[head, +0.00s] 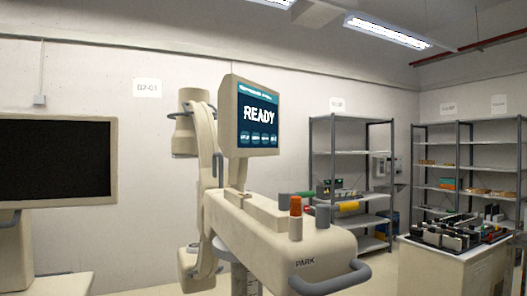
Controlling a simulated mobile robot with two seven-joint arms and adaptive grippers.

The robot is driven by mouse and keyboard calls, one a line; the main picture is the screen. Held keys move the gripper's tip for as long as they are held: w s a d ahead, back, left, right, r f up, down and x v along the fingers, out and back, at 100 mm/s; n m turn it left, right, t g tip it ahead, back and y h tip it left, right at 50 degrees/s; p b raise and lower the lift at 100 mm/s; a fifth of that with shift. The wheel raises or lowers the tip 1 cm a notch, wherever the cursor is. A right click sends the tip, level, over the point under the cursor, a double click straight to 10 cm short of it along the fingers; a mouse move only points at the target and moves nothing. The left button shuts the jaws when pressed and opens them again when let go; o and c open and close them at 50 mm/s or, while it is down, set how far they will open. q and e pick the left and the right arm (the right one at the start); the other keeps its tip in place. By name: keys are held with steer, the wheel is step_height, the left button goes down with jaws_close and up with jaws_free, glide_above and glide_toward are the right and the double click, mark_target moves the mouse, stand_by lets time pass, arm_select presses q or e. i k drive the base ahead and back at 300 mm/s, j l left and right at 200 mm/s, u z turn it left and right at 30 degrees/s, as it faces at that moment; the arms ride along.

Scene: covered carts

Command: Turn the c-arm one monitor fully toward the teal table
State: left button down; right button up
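A beige monitor (258,118) with a lit screen reading READY stands on a short post on the beige c-arm cart (270,225). Its screen faces to the right and partly toward me. The cart has a grey front handle (332,279) and the word PARK on its front. The curved c-arm (205,150) rises behind it on the left. A second monitor (60,158) at the left edge has a dark screen facing me. I cannot tell from a label which unit is c-arm one. No teal table and neither of my grippers shows.
An orange-topped knob (295,205) and grey knobs stand on the cart top. Grey shelves (350,155) and further shelves (470,135) stand at the back right. A table (474,258) with dark equipment is at the right. Floor shows between cart and table.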

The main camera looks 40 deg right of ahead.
mark_target(249, 111)
steer(key=i+j+z, duration=0.15)
steer(key=z, duration=0.3)
steer(key=i+j+z, duration=0.15)
steer(key=z, duration=0.3)
steer(key=j+z, duration=0.3)
steer(key=z, duration=0.2)
steer(key=i, duration=0.05)
